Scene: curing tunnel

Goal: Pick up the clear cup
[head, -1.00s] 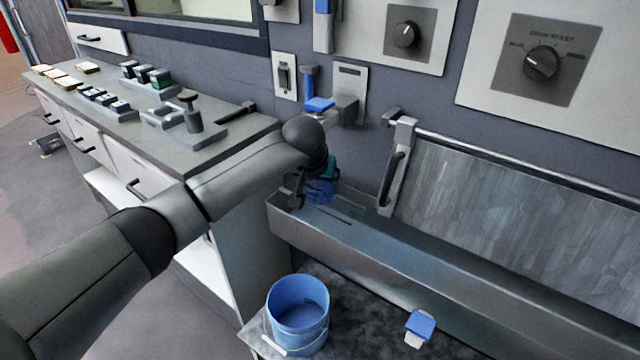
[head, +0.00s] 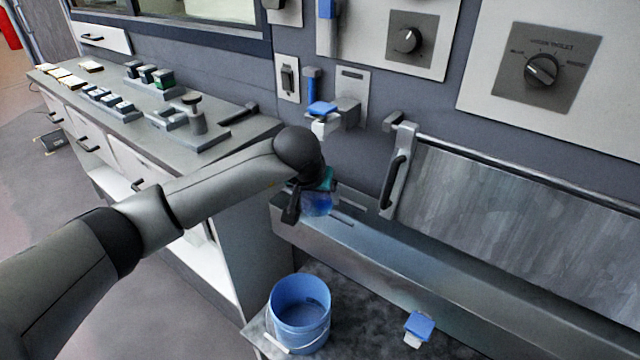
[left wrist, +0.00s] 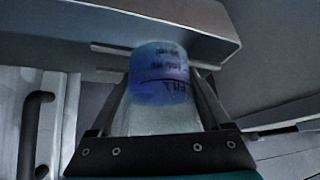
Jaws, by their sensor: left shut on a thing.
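The clear cup (head: 317,205) looks bluish and see-through in the head view, just above the left end of the metal trough. My left gripper (head: 305,203) is shut on it, partly hidden behind my own wrist. In the left wrist view the cup (left wrist: 160,72) sits between the two fingers of the left gripper (left wrist: 163,90), with dark writing on its side. Whether the cup touches the trough cannot be told. My right gripper is not in view.
The metal trough (head: 420,270) runs along the wall below a slanted panel (head: 510,200). A blue bucket (head: 300,318) stands in front. A tap with a blue handle (head: 322,108) is on the wall above. A counter (head: 150,125) with small blocks is at left.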

